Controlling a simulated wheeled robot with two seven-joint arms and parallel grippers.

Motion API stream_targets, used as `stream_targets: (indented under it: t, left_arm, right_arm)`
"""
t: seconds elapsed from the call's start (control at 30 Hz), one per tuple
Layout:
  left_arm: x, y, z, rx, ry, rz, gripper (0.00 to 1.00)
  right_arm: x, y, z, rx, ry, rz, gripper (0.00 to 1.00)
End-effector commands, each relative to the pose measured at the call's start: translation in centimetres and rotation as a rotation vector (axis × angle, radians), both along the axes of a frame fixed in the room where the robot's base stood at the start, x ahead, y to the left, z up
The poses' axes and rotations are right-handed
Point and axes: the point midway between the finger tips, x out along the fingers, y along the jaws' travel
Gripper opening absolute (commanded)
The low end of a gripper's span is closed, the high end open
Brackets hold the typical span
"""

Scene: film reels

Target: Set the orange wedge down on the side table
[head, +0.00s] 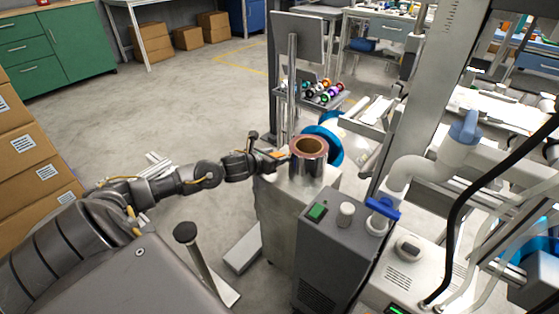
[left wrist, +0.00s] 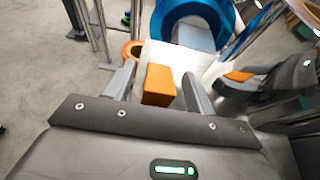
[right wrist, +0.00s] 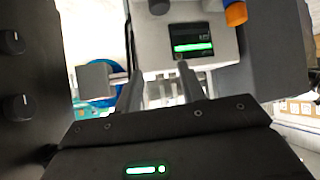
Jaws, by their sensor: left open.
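The orange wedge (left wrist: 158,85) is a small block between the two fingers of my left gripper (left wrist: 160,88) in the left wrist view. The fingers stand apart with a gap on each side of it. It appears to rest on the pale side table (left wrist: 190,62). In the head view my left gripper (head: 278,160) is at the left edge of the side table top (head: 300,187), and only a sliver of orange shows there. My right gripper (right wrist: 158,88) is open and empty in front of a grey panel with a green-lit display (right wrist: 192,44); I cannot make it out in the head view.
A shiny roll with a brown core (head: 308,160) stands on the table beside my left gripper. A blue reel (head: 326,142) is just behind. A grey machine box (head: 335,240) stands in front. Open floor (head: 190,100) lies to the left.

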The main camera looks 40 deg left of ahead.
Motion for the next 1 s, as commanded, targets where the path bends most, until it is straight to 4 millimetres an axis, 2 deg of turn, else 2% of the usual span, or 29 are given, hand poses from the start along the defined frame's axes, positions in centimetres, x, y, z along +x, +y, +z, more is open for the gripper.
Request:
stream_targets:
  t: [0.13,0.17,0.5,0.57,0.83,1.0]
  left_arm:
    - [0.0,0.0,0.0,0.0,0.0,0.0,0.55]
    - [0.0,0.0,0.0,0.0,0.0,0.0,0.52]
    - [0.0,0.0,0.0,0.0,0.0,0.0,0.07]
    - [0.0,0.0,0.0,0.0,0.0,0.0,0.03]
    - [0.0,0.0,0.4,0.001,-0.001,0.0,0.03]
    - [0.0,0.0,2.3,0.002,-0.004,-0.001,0.03]
  right_arm:
    - [0.0,0.0,0.0,0.0,0.001,0.0,0.4]
    - [0.0,0.0,0.0,0.0,0.001,0.0,0.4]
    - [0.0,0.0,-0.1,-0.001,0.003,0.0,0.4]
    - [-0.1,-0.1,-0.1,-0.001,0.004,0.0,0.4]
    - [-0.1,-0.1,-0.1,-0.004,0.01,-0.002,0.4]
    - [-1.0,-1.1,-0.9,-0.03,0.095,-0.026,0.4]
